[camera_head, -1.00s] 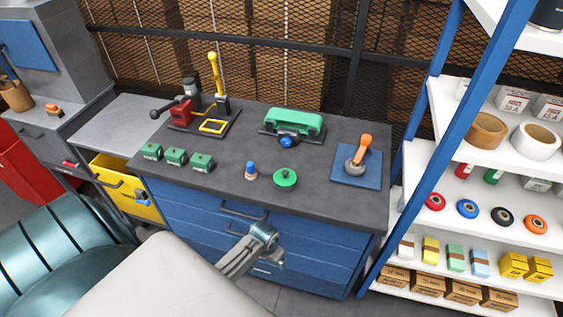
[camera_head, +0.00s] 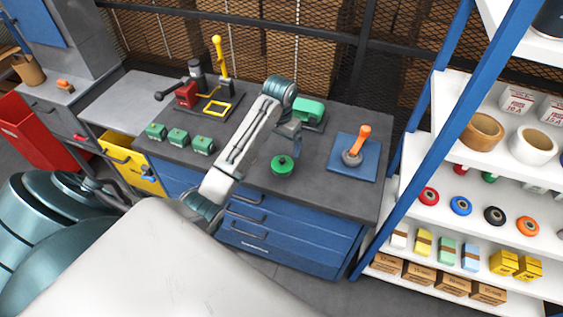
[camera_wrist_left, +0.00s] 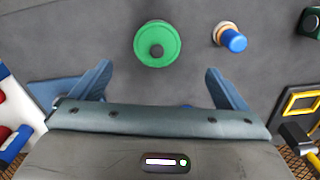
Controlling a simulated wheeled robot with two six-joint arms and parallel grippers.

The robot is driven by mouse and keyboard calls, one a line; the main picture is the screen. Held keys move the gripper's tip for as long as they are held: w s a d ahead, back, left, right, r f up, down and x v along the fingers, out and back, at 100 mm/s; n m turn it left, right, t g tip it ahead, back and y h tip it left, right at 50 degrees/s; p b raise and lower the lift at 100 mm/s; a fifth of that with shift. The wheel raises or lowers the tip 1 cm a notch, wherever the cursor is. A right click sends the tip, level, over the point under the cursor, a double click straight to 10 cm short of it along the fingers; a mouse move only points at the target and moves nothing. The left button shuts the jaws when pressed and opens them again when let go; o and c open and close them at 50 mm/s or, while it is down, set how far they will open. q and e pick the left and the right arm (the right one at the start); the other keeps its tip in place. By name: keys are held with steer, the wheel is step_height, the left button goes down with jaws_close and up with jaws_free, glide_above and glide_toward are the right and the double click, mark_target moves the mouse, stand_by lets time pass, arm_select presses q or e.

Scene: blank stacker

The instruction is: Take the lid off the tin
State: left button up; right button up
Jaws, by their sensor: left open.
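The tin is a round green tin (camera_head: 284,165) on the dark bench top, its lid with a dark centre knob in place. It also shows in the left wrist view (camera_wrist_left: 157,43), at the upper middle, seen from above. My left gripper (camera_head: 291,142) is above the bench, just behind the tin in the head view. In the left wrist view its two blue-grey fingers (camera_wrist_left: 158,82) are spread wide, with nothing between them, and the tin is ahead of and apart from them. My right gripper is in neither view.
A small blue-topped piece (camera_wrist_left: 232,39) stands near the tin. A blue plate (camera_head: 351,158) with an orange-handled tool lies right. Several green blocks (camera_head: 177,137) and a red press (camera_head: 187,94) are left. A green machine (camera_head: 311,111) stands behind my arm. A shelf (camera_head: 480,158) borders the right.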

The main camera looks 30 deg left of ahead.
mark_target(282, 158)
arm_select(q)
steer(key=b, duration=0.1)
steer(key=w+f+b, duration=0.1)
steer(key=b, duration=0.1)
steer(key=shift+w+a+f+b, duration=0.1)
steer(key=shift+a+f+b, duration=0.2)
steer(key=shift+w+f+p, duration=0.1)
steer(key=shift+f+p, duration=0.45)
steer(key=shift+f, duration=0.35)
steer(key=f+p, duration=0.2)
steer(key=f, duration=0.1)
steer(key=f+p, duration=0.1)
steer(key=shift+s+d+f, duration=0.25)
steer(key=shift+s+d, duration=0.05)
steer(key=shift+d, duration=0.1)
steer(key=shift+f, duration=0.5)
steer(key=shift+w, duration=0.1)
steer(key=shift+c, duration=0.2)
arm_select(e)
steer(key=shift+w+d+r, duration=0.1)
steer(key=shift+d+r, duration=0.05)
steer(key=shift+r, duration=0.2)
arm_select(q)
steer(key=c, duration=1)
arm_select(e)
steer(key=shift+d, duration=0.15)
